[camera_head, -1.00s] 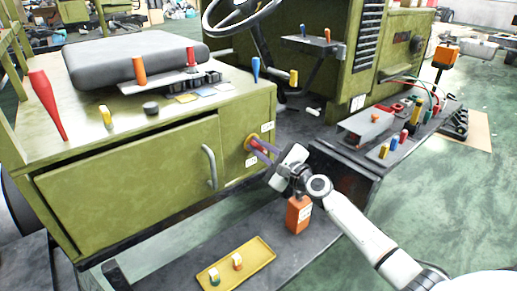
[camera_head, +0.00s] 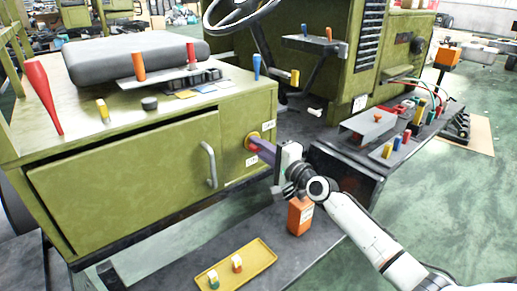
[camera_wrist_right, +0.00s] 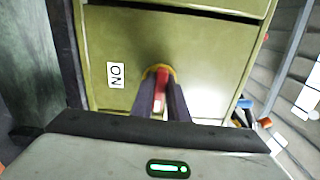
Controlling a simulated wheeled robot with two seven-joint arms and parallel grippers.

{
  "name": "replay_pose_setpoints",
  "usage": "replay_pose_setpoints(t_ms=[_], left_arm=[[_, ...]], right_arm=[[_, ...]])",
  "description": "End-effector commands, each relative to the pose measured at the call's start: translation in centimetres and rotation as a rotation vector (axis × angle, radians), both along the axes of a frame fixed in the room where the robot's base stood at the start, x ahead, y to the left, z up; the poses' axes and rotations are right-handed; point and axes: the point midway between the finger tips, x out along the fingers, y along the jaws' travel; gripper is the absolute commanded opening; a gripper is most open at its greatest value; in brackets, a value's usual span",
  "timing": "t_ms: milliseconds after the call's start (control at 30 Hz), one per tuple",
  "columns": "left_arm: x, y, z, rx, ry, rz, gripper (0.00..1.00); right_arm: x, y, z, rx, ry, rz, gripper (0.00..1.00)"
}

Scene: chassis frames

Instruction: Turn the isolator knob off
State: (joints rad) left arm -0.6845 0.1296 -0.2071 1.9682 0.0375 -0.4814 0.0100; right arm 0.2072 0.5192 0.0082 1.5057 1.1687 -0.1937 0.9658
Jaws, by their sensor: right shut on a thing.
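The isolator knob (camera_head: 252,145) is red on a yellow round base and sits on the end face of the green cabinet (camera_head: 228,128). In the right wrist view the red knob (camera_wrist_right: 160,88) stands out from its yellow ring (camera_wrist_right: 158,70). My right gripper (camera_head: 258,147) reaches it from the right, and its two dark fingers (camera_wrist_right: 160,95) are shut on the red handle from both sides. The fingers hide part of the knob. A white ON label (camera_wrist_right: 116,75) lies left of the knob in the wrist view. My left gripper is not in view.
A grey cabinet door handle (camera_head: 209,164) is left of the knob. Below, a yellow tray (camera_head: 258,263) and an orange bottle (camera_head: 299,216) stand on a dark step. A dark bench (camera_head: 350,160) with several small parts is to the right.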

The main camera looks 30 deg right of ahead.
Motion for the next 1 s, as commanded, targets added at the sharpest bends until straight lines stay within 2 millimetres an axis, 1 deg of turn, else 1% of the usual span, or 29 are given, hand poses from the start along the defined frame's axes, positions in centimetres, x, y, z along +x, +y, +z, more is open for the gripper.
replay_pose_setpoints(t_ms=[233,667,700,767,800,1000], left_arm=[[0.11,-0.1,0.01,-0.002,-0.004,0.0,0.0],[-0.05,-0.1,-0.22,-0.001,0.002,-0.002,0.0],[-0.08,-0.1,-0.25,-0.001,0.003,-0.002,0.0],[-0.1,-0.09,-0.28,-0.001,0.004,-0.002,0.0],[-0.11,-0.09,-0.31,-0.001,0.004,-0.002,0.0],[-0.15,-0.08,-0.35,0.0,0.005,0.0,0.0]], right_arm=[[-0.02,0.1,-0.18,-0.052,-0.001,0.002,0.0],[-0.03,0.11,-0.18,-0.059,-0.002,0.002,0.0],[-0.03,0.11,-0.18,-0.059,-0.002,0.002,0.19],[-0.03,0.1,-0.17,-0.059,-0.002,0.002,0.29],[-0.02,0.09,-0.16,-0.059,-0.002,0.002,0.31],[-0.01,0.04,-0.1,-0.058,-0.004,0.001,0.31]])
